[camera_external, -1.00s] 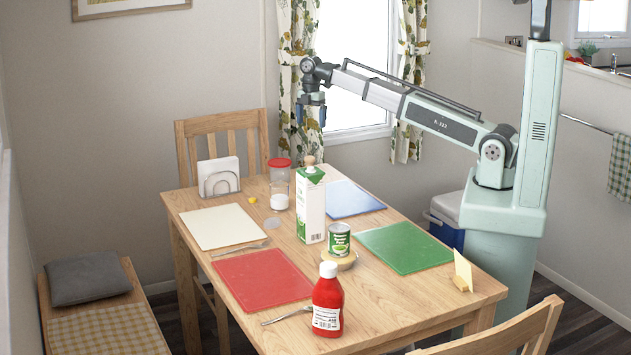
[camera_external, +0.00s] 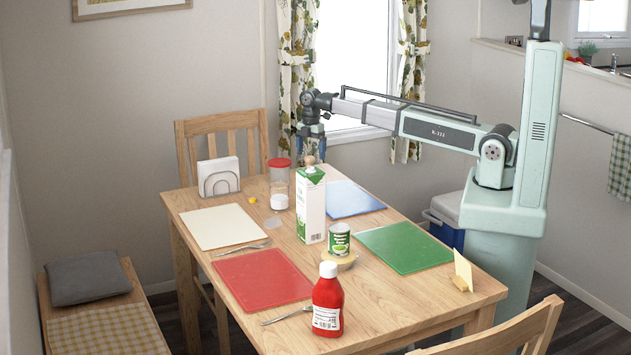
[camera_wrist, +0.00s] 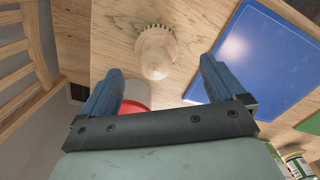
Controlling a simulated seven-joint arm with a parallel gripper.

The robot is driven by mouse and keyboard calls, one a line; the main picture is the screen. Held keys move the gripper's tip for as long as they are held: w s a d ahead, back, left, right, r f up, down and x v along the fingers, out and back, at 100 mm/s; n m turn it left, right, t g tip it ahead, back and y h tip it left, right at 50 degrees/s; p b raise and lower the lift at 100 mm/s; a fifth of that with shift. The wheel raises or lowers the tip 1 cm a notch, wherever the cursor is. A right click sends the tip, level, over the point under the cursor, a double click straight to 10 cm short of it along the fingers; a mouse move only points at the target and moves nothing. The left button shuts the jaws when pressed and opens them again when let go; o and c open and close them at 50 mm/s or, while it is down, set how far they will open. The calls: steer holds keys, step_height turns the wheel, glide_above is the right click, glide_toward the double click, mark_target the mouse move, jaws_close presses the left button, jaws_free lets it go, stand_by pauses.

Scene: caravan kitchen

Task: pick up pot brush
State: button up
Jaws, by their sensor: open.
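The pot brush (camera_wrist: 155,50) is a pale wooden knob with a ring of bristles around its base, standing on the table in the wrist view. In the external view only its wooden top (camera_external: 309,160) shows above the carton, which hides the rest. My gripper (camera_wrist: 160,66) has two blue fingers, open and empty. In the wrist view the brush is a little ahead of the fingertips, between their lines. In the external view my gripper (camera_external: 311,150) points down, close above the brush; I cannot tell whether it touches.
A tall green-and-white carton (camera_external: 311,210) stands in front of the brush. A red-lidded jar (camera_external: 280,187) is close to its left; its lid (camera_wrist: 137,93) shows between my fingers. A blue board (camera_external: 346,199) lies to the right. A can (camera_external: 339,239) stands nearer the front.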

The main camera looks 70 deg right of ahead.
mark_target(309, 164)
steer(key=shift+w+a+f, duration=0.1)
steer(key=shift+w+f, duration=0.05)
steer(key=shift+f, duration=1.35)
steer(key=shift+w+f, duration=0.15)
steer(key=shift+f, duration=1.3)
steer(key=c, duration=1.1)
steer(key=shift+c, duration=0.2)
steer(key=shift+r, duration=0.1)
